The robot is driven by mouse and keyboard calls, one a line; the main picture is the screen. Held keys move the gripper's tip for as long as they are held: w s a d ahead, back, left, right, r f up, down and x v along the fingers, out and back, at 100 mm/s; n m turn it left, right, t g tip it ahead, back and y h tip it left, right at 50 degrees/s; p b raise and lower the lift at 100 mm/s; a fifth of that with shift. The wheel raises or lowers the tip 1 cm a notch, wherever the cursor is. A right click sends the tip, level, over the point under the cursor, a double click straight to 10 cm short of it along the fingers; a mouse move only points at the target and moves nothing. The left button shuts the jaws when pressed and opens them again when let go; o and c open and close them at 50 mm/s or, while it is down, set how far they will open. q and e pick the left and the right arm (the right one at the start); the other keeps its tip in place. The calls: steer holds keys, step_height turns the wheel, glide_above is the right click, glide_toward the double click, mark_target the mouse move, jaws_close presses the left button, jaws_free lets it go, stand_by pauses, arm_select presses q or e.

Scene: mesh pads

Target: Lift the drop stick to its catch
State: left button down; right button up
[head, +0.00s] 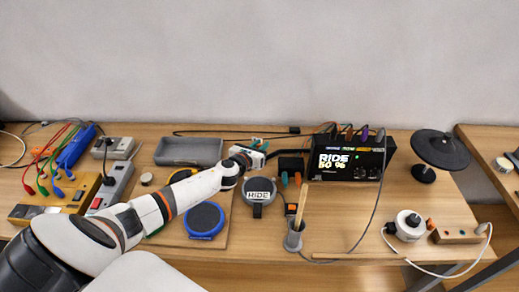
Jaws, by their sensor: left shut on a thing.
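My left gripper (262,150) is at the back of the bench, above and behind the round grey pad marked "HIDE" (262,190). Its jaws are shut at the near end of a thin dark stick (285,152), which points right toward the black module (350,158). The grip itself is small and partly hidden, so I cannot tell whether this is the drop stick, and I cannot make out a catch. A wooden stick (301,202) stands tilted in a grey cup (293,241), apart from the gripper. My right gripper is out of view.
A blue-rimmed pad (205,219) lies beside my left arm. A grey tray (188,151) is behind it. Colored leads and boxes crowd the left.

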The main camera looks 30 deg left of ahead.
arm_select(q)
steer(key=shift+w+a+r+p, duration=0.3)
steer(key=shift+w+r, duration=0.15)
steer(key=shift+r, duration=0.2)
steer(key=shift+w+a+r+p, duration=0.25)
steer(key=shift+w+r, duration=0.15)
steer(key=shift+r, duration=0.2)
steer(key=c, duration=1.3)
jaws_free()
steer(key=shift+f, duration=0.15)
steer(key=shift+s, duration=0.65)
steer(key=b+v, duration=0.1)
steer(key=v, duration=0.9)
steer(key=shift+s, duration=0.35)
steer(key=shift+d, duration=0.1)
